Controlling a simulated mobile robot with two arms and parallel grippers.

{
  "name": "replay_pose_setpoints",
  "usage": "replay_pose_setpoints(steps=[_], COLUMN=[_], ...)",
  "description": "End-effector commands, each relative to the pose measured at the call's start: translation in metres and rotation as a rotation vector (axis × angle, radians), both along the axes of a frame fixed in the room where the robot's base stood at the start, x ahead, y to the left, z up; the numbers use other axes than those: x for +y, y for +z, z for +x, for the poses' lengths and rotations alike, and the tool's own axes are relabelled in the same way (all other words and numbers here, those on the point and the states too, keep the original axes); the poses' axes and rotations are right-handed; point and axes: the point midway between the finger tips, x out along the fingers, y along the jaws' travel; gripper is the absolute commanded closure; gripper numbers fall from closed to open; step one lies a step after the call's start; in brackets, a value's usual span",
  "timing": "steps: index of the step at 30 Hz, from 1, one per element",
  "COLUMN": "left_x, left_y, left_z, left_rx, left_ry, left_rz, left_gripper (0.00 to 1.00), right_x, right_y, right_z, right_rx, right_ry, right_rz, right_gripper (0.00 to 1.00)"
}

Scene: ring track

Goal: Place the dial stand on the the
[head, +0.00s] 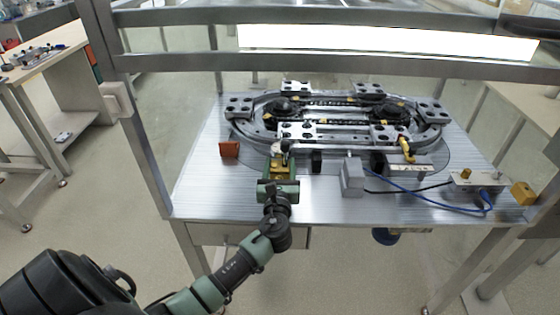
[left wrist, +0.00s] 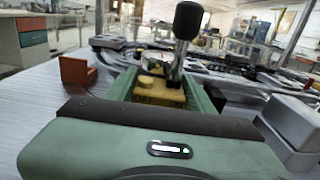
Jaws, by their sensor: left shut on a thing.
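The dial stand (left wrist: 158,92) has a yellow base and a metal post with a black knob, seen close up in the left wrist view. My left gripper (head: 280,174) is shut on the stand, with green fingers on either side of the yellow base. The stand is upright. I cannot tell whether its base touches the table (head: 215,185). My right gripper is not in view.
An orange-brown block (head: 229,149) stands left of my gripper. A grey box (head: 352,177) with cables stands to the right, and a yellow block (head: 523,193) is at the right edge. Frame bars cross above the table. The front left of the table is clear.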

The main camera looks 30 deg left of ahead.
Motion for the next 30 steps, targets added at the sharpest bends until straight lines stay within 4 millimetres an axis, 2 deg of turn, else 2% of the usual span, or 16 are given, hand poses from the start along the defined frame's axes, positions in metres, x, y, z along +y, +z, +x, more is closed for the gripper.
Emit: replay_pose_setpoints(steps=[3,7,19,20,22,30], left_x=[0.000,0.000,0.000,0.000,0.000,0.000], left_y=[-0.017,-0.029,-0.032,-0.038,-0.037,-0.037], left_z=[0.001,0.001,0.001,0.000,0.000,0.000], left_rx=[-0.003,-0.005,-0.006,0.002,0.002,0.002], left_ry=[0.000,0.000,0.000,0.000,0.000,0.000], left_rz=[0.004,0.004,0.004,0.000,0.000,0.000], left_gripper=[1.00,1.00,1.00,0.45,0.26,0.26], right_x=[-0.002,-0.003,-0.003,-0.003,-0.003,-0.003], right_y=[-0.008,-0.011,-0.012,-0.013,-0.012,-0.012], right_z=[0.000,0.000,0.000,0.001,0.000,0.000], right_rx=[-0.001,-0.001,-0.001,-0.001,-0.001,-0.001], right_ry=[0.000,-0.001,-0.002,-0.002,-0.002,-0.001], right_rz=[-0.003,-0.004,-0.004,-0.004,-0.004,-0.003], right_gripper=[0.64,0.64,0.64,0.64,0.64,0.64])
